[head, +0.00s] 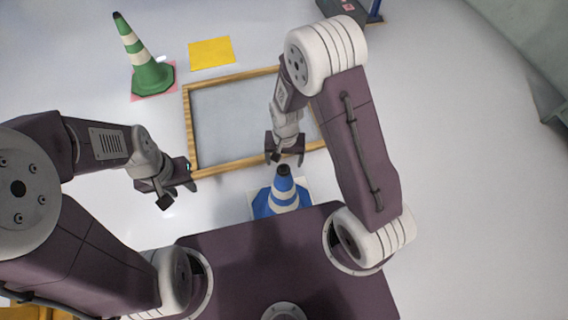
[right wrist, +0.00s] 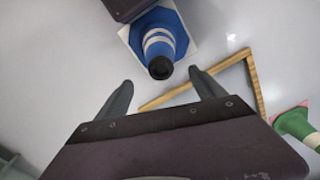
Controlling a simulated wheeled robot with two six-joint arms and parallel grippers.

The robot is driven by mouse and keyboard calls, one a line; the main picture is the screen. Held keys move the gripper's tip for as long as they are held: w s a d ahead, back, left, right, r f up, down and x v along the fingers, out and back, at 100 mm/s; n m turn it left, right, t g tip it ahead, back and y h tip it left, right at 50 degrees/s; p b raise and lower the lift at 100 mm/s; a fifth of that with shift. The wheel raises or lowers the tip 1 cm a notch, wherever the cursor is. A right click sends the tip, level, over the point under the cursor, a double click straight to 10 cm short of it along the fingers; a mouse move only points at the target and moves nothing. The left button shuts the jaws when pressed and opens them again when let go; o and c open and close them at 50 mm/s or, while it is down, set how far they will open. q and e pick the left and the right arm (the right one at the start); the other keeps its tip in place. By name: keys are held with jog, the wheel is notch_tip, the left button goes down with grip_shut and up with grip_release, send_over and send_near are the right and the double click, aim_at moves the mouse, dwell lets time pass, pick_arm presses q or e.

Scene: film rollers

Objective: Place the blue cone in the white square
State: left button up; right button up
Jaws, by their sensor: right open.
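The blue cone (head: 283,193), with white bands and a dark tip, stands upright just in front of my body. It also shows in the right wrist view (right wrist: 165,40). Its base rests on the white square (right wrist: 191,45), whose edges show around it. My right gripper (head: 285,160) is open and empty, close to the cone's tip. In the right wrist view its two fingers (right wrist: 163,92) are apart, with the tip just beyond them, not clearly between them. My left gripper (head: 179,195) is open and empty, left of the cone, near the wooden frame's corner.
A wooden frame (head: 188,125) lies on the floor beyond the blue cone. A green cone (head: 148,72) stands on a pink square (head: 136,95) at the far left. A yellow square (head: 211,52) lies bare beside it. The floor on the right is clear.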

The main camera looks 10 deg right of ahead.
jog(key=shift+r, duration=0.65)
jog(key=s+d+r+n, duration=0.1)
jog(key=s+d+r, duration=0.2)
jog(key=s+r, duration=0.1)
jog(key=s+d+r+n+t, duration=0.1)
jog(key=s+d+r+n, duration=0.1)
jog(key=s+d+r, duration=0.2)
notch_tip(320, 180, up, 4)
jog(key=shift+f, duration=0.2)
jog(key=shift+r, duration=0.1)
